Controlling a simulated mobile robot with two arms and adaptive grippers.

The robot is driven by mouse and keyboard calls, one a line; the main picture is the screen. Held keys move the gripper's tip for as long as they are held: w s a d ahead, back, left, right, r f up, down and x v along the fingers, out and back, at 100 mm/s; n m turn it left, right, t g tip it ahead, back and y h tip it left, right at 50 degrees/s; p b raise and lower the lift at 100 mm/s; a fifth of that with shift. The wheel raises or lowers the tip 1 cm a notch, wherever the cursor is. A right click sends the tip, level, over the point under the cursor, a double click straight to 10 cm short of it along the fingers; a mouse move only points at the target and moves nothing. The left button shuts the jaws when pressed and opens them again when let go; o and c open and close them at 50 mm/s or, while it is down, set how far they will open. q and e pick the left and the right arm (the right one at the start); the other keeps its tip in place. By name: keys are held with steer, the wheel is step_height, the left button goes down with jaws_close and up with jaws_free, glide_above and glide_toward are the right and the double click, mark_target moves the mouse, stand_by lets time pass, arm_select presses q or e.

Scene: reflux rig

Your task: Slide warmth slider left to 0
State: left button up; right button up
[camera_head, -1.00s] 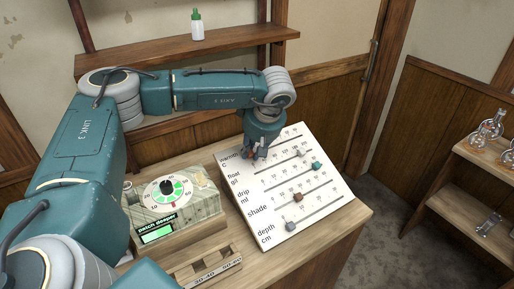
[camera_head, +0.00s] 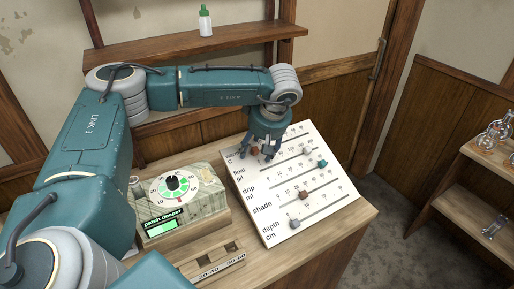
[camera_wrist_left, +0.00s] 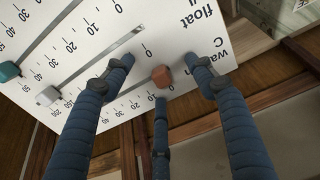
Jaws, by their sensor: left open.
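The white slider panel (camera_head: 290,236) lies tilted on the bench, with rows of printed scales and slots. The warmth slider's red-brown knob (camera_head: 254,149) is in the top row at its left end; the wrist view shows this knob (camera_wrist_left: 161,77) beside the printed 0. My left gripper (camera_head: 262,154) is over that end of the row. Its fingers are spread apart around the knob, with clear gaps at the sides in the wrist view (camera_wrist_left: 160,82). The fingers partly hide the warmth label. My right gripper is not in view.
Other knobs sit close below: a pale one (camera_head: 307,151), a teal one (camera_head: 323,163), a brown one (camera_head: 303,195) and a grey one (camera_head: 295,223). A dial box (camera_head: 206,204) stands left of the panel. A shelf with glassware (camera_head: 492,137) is at the right.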

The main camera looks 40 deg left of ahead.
arm_select(q)
steer(key=p+v, duration=0.4)
steer(key=v, duration=0.3)
stand_by(0.4)
stand_by(0.4)
